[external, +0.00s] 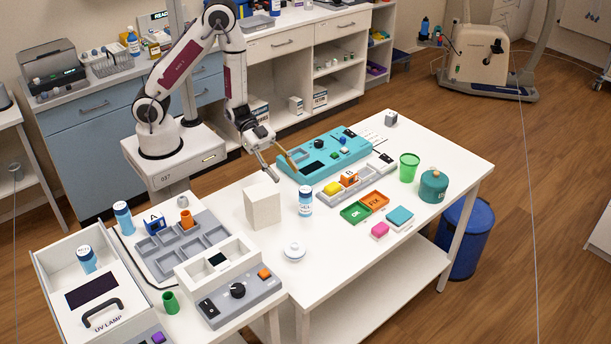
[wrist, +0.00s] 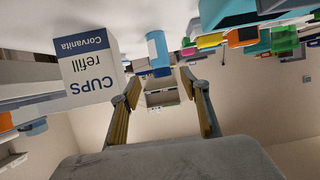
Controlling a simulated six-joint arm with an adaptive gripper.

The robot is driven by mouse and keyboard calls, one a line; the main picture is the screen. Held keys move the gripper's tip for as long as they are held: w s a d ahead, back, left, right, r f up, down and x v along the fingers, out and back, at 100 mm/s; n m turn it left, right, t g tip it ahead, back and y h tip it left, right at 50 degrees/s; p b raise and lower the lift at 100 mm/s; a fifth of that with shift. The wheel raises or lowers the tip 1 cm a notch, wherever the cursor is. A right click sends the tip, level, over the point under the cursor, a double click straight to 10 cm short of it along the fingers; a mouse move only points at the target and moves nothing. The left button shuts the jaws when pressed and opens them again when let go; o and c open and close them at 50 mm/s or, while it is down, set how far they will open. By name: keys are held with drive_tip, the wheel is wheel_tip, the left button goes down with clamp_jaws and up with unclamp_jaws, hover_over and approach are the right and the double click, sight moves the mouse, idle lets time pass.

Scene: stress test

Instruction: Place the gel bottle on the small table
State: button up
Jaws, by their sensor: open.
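In the wrist view, which is upside down, a blue-and-white bottle (wrist: 157,46) shows beyond and between the fingers. My gripper (external: 284,175) is open and empty above the table, behind and to the left of the bottle, apart from it. Its spread fingers also show in the wrist view (wrist: 163,84). I cannot tell which surface is the small table.
A white cups box (external: 262,204) stands left of the bottle, close to my gripper. A turquoise device (external: 325,155) lies behind. Green and orange trays (external: 355,212), a green cup (external: 409,166) and a teal canister (external: 433,186) are on the right.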

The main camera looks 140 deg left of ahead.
drive_tip(key=shift+w+r, duration=0.1)
idle(0.4)
drive_tip(key=s+d+r+g+y, duration=0.2)
drive_tip(key=d+r+g, duration=0.15)
drive_tip(key=r, duration=0.45)
drive_tip(key=s+d+r+g+y, duration=0.1)
drive_tip(key=s+d+r+g, duration=0.1)
drive_tip(key=d+r, duration=0.4)
drive_tip(key=s+d+r+g+h, duration=0.1)
drive_tip(key=s+d+r, duration=0.2)
drive_tip(key=s+d, duration=0.4)
drive_tip(key=s+d+r+g+h, duration=0.1)
drive_tip(key=s+d+r+h, duration=0.1)
drive_tip(key=s+d, duration=0.5)
drive_tip(key=shift+s+r, duration=0.65)
drive_tip(key=shift+s, duration=0.25)
drive_tip(key=shift+o, duration=0.6)
drive_tip(key=shift+g, duration=0.25)
